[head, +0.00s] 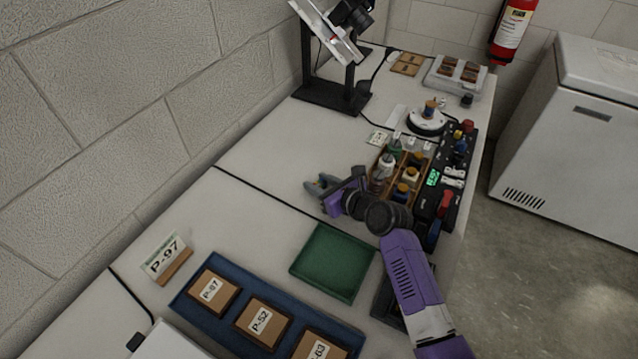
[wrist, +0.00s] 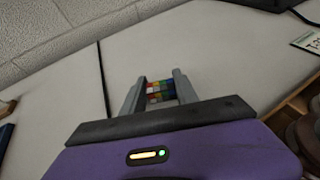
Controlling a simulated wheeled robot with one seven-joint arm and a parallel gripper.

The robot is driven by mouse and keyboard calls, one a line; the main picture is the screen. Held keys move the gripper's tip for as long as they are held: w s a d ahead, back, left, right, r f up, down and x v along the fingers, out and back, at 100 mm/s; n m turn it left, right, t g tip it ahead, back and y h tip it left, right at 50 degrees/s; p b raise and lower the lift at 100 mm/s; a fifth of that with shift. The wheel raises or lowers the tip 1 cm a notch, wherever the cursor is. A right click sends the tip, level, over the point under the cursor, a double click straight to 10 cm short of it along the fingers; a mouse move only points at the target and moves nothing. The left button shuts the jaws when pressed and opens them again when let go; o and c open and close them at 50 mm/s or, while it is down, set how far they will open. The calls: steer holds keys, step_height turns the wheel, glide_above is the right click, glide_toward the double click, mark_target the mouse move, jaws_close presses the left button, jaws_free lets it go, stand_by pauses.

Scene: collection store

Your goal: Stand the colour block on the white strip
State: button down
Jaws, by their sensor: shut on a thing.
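My gripper (head: 322,187) is above the white table, left of the wooden bottle rack in the head view. In the wrist view my gripper (wrist: 159,88) is shut on the colour block (wrist: 160,90), a small block with a grid of bright multicoloured squares. The block sits between the two grey fingers. The head view does not show the block clearly, and I cannot tell whether it touches the table.
The wooden rack (head: 376,178) of bottles and a black box with knobs (head: 455,160) stand right of my gripper. A green tray (head: 333,262) and a blue tray (head: 187,301) with labelled boxes lie nearer. A black stand (head: 331,96) is at the back.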

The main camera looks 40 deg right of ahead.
steer(key=shift+f, duration=0.15)
steer(key=c, duration=0.9)
jaws_free()
steer(key=shift+c, duration=0.2)
